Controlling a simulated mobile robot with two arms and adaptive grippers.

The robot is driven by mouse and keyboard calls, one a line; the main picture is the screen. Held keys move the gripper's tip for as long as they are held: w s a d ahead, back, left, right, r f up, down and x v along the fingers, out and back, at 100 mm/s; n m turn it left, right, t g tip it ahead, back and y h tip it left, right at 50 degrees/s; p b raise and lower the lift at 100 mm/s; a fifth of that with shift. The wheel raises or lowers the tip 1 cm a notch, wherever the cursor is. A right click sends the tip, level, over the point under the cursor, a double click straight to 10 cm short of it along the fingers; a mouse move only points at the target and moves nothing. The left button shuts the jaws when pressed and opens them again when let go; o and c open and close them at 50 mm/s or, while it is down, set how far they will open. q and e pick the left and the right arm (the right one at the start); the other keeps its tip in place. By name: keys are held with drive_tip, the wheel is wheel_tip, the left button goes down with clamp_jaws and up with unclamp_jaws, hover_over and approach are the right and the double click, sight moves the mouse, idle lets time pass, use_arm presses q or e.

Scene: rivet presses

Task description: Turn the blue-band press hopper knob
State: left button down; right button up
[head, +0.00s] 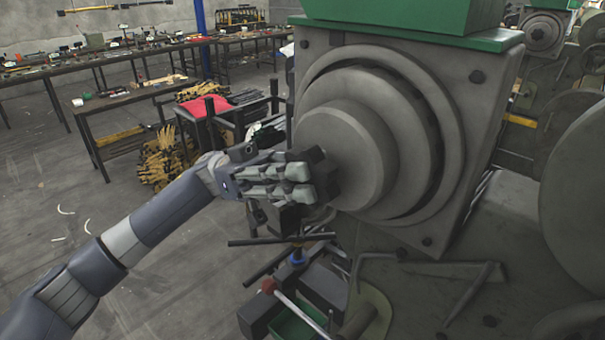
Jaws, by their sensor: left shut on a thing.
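The press (490,110) fills the right half of the head view, with a green hopper (400,14) on top. A large grey stepped round knob (350,140) sits on its front face. My left gripper (322,178) comes in from the left and is shut on the knob at the lower left of its hub. The fingers and dark tips hide the exact contact. A small blue band (297,257) shows on a post just below the gripper. My right gripper is not in view.
Crossed dark bars and a red-ended lever (268,286) stand close below my left gripper. Another machine with a large wheel (580,200) stands at right.

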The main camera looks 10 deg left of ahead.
use_arm(q)
drive_tip(key=c, duration=1.8)
unclamp_jaws()
drive_tip(key=shift+o, duration=0.2)
drive_tip(key=v, duration=1.2)
